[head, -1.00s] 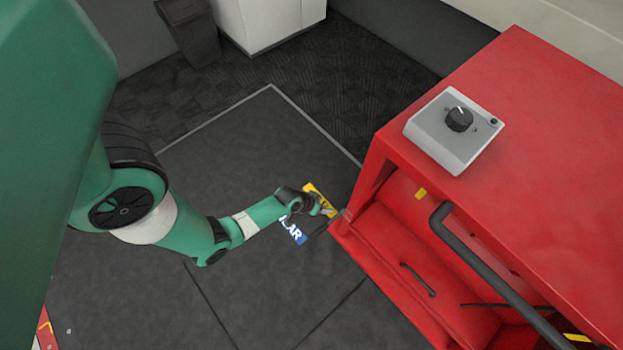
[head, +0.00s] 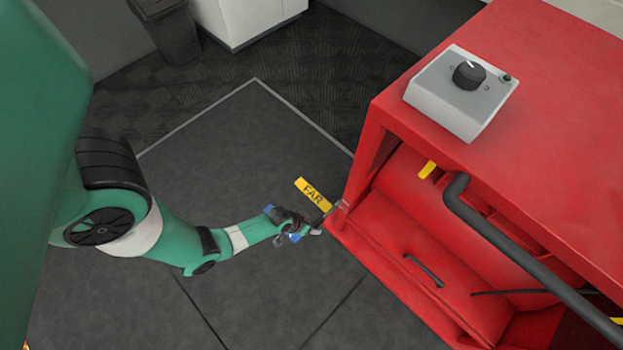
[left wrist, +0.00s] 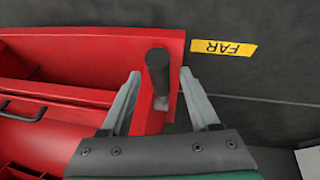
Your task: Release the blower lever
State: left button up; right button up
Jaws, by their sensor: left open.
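In the left wrist view, a lever with a dark cylindrical grip (left wrist: 158,72) stands at the end of the red unit, a pale piece near its base. My left gripper (left wrist: 160,86) is open, with one finger on each side of the lever. Gaps show between the fingers and the grip; I see no contact. In the head view my left gripper (head: 318,222) is at the left corner of the red unit (head: 470,90), beside the yellow FAR label (head: 313,192). The lever is small and hard to make out there. My right gripper is not in view.
A grey control box with a black knob (head: 468,75) sits on top of the red unit. A thick dark bar (head: 520,255) runs along its front. Open dark floor (head: 235,140) lies to the left.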

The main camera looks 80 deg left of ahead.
pick_arm(q)
jog(key=shift+w+f, duration=0.2)
jog(key=shift+f, duration=0.25)
grip_shut()
dwell(1.1)
